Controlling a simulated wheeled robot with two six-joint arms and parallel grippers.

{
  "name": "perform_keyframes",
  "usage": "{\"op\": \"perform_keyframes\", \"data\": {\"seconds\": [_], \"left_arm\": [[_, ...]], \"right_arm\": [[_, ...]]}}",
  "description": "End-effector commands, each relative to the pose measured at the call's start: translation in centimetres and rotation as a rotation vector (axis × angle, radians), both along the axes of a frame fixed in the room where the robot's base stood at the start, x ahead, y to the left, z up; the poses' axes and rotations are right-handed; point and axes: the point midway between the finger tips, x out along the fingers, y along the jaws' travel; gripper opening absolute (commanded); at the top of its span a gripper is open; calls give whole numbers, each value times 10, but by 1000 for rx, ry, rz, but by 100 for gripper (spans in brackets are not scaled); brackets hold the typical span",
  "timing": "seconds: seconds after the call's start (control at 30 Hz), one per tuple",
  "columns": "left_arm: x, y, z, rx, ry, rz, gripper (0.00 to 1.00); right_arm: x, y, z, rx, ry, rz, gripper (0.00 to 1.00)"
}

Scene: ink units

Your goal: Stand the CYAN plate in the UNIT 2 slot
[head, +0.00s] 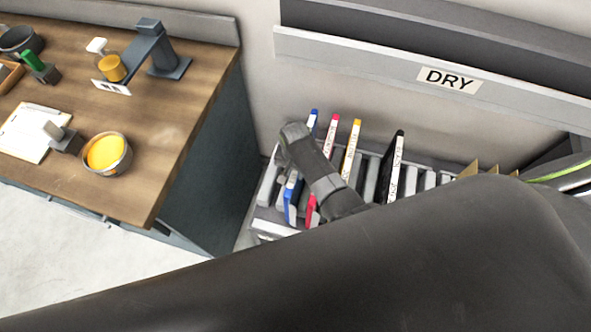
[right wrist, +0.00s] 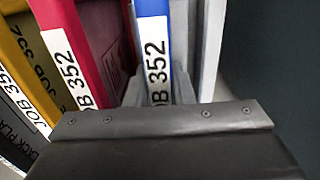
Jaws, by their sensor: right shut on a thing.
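The cyan plate, blue with a white label, stands in the plate rack (head: 430,180); its blue edge (head: 290,200) shows below my right gripper (head: 296,142) in the head view. In the right wrist view the cyan plate (right wrist: 155,55) rises straight ahead of the gripper (right wrist: 163,118), its label reading JOB 352. My right gripper is shut on the cyan plate; the fingertips are mostly hidden. My left gripper is not in view. The UNIT 2 slot is not in view.
Magenta (head: 333,130), yellow (head: 352,140) and black (head: 392,165) plates stand to the right in the rack. A panel marked DRY (head: 448,79) is above. A wooden counter (head: 170,130) with ink tins stands left. My dark arm covers the lower right.

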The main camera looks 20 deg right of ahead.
Motion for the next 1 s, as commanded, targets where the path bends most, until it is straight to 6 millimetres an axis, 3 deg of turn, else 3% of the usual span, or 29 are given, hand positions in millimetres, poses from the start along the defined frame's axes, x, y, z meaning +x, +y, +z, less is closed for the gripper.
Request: {"op": "perform_keyframes", "data": {"seconds": [0.33, 0.37, 0.53, 0.83, 1.0], "left_arm": [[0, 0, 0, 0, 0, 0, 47], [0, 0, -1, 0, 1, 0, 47], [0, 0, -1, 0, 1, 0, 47], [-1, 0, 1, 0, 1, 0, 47], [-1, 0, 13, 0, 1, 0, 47]], "right_arm": [[0, 0, -2, 0, 0, 0, 0], [0, 0, -2, 0, 0, 0, 26], [0, 0, -2, 0, 0, 0, 47], [-1, 0, -1, 0, 2, 0, 47], [0, 0, 11, 0, 1, 0, 47]]}}
